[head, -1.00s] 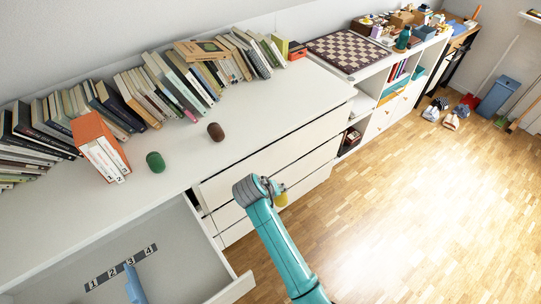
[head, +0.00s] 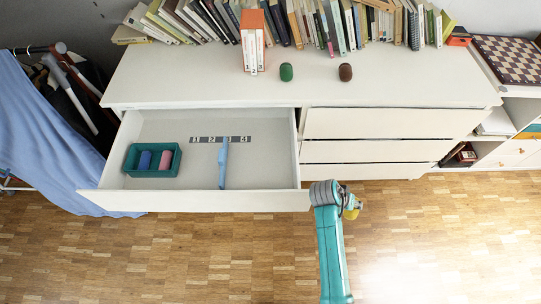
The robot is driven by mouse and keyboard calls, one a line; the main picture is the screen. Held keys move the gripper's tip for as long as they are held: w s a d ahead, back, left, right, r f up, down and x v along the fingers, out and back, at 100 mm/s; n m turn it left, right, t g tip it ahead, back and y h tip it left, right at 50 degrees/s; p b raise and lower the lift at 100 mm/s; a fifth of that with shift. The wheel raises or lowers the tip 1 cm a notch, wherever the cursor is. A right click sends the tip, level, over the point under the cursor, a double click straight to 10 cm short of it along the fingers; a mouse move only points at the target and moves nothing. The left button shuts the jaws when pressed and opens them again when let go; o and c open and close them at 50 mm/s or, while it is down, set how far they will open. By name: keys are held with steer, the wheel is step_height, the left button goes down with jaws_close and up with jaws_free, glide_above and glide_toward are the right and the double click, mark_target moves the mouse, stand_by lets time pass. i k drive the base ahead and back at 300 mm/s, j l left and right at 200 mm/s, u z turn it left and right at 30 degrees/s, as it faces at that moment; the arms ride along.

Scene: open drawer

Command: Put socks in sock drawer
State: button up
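A green rolled bundle (head: 286,72), which looks like a rolled sock, sits on the white dresser top (head: 200,85). A similar brown bundle (head: 345,72) sits to its right. The upper left drawer (head: 265,165) is pulled open. In its left part stands a teal tray (head: 129,161) holding a blue roll (head: 145,160) and a pink roll (head: 166,160). My gripper (head: 352,208) is in front of the dresser, right of the open drawer and apart from both bundles. Its fingers are too small and hidden to read.
A light blue stick-like object (head: 223,165) and a numbered strip (head: 221,139) lie in the drawer. Books (head: 340,25) line the dresser's back; an orange-and-white book block (head: 253,45) stands forward. Blue cloth (head: 50,140) hangs at the left. The wooden floor (head: 200,260) in front is clear.

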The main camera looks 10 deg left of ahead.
mark_target(202, 166)
steer(key=k+j+u, duration=0.25)
steer(key=u, duration=0.2)
steer(key=i+l+u, duration=0.1)
steer(key=u, duration=0.25)
steer(key=i+l+u, duration=0.1)
steer(key=u, duration=0.3)
steer(key=l, duration=0.1)
